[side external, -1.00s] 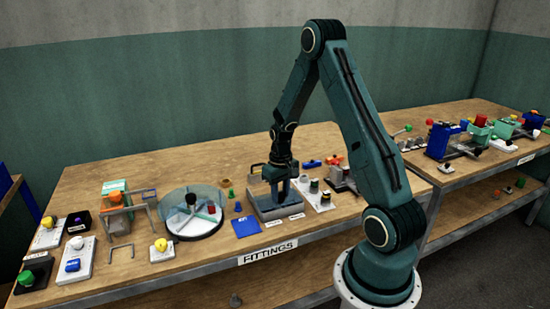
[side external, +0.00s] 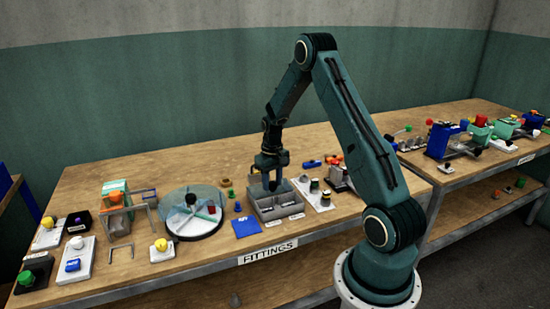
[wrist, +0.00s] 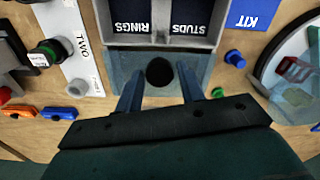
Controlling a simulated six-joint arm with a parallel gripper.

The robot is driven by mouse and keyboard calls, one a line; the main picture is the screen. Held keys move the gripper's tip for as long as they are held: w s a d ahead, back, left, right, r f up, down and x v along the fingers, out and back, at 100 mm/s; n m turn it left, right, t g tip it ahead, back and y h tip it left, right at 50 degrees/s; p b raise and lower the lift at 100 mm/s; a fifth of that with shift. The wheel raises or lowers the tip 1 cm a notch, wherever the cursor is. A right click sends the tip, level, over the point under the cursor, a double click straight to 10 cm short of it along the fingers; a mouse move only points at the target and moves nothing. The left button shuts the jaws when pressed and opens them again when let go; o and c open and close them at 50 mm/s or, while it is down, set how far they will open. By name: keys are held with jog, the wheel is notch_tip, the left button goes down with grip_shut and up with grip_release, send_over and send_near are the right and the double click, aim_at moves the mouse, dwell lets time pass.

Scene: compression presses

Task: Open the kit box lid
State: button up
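The kit box (side external: 278,206) is a grey tray on the wooden bench, with its compartments showing open in the side view. In the wrist view the box (wrist: 107,38) shows two dark compartments marked RINGS and STUDS. A blue-grey panel, which looks like the lid (wrist: 200,62), lies beside the compartments, clear of them, with a dark round spot or knob (wrist: 159,71). My gripper (side external: 271,184) points down over the far side of the box. Its fingers (wrist: 158,88) are apart, one on each side of the dark round spot, with gaps visible. Nothing is held.
A blue KIT mat (side external: 246,227) lies left of the box, with a round clear-covered divided tray (side external: 191,222) farther left. A white board (side external: 315,195) with small fittings is close on the right. Small blue and orange pieces (wrist: 60,114) lie nearby.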

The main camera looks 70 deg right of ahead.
aim_at(272, 183)
jog(key=shift+o, duration=1)
notch_tip(272, 183, up, 14)
dwell(0.4)
